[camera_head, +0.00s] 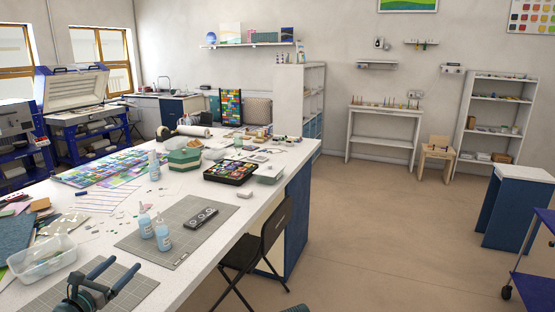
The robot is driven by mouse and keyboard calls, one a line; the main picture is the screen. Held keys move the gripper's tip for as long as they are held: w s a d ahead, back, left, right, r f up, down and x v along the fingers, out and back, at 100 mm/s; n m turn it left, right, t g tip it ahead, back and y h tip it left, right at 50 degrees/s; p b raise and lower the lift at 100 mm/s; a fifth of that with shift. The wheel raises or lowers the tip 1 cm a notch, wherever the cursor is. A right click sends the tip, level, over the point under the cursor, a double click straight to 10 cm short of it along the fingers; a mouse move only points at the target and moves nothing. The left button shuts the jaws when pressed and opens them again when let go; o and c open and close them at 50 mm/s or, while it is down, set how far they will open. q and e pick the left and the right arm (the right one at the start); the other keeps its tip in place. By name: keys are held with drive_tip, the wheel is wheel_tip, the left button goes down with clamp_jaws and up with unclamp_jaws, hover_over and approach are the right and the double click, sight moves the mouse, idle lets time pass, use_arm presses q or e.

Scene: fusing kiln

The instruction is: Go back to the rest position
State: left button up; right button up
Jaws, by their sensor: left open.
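My left gripper (123,264) shows at the lower left, over the near end of the long white worktable (226,240). Its two dark blue-grey fingers point away from me and stand apart, with nothing seen between them. A grey cutting mat (50,292) lies beneath it; its height above the mat is hard to tell.
A clear plastic tub (42,258) stands left of the gripper. A black folding chair (262,243) stands at the table's right side. The floor (385,235) farther right is clear.

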use_arm(q)
drive_tip(key=s+d+f+m+g+h+b, duration=0.1)
drive_tip(key=d+f+m+g+b, duration=0.15)
drive_tip(key=d+f+m, duration=0.5)
drive_tip(key=s+d+f+m+g+h+b, duration=0.15)
drive_tip(key=d+f+m+g, duration=0.25)
drive_tip(key=d, duration=0.6)
drive_tip(key=d+f+m+g+h+b, duration=0.1)
drive_tip(key=d+f+m+g+h, duration=0.1)
drive_tip(key=d+f+m+g, duration=0.5)
drive_tip(key=s+d+f+m+g+y+b, duration=0.2)
drive_tip(key=s+d+f+m+y, duration=0.4)
drive_tip(key=m, duration=0.3)
drive_tip(key=s+d+f+m+g+y+b, duration=0.2)
drive_tip(key=s+d+f+m+y+b, duration=0.1)
drive_tip(key=s+d+f+m, duration=0.45)
wheel_tip(320, 180, up, 16)
drive_tip(key=a+m+p, duration=0.1)
drive_tip(key=a+p, duration=0.1)
drive_tip(key=p, duration=1.3)
drive_tip(key=shift+s+m, duration=0.3)
drive_tip(key=shift+o, duration=0.4)
drive_tip(key=shift+a, duration=0.1)
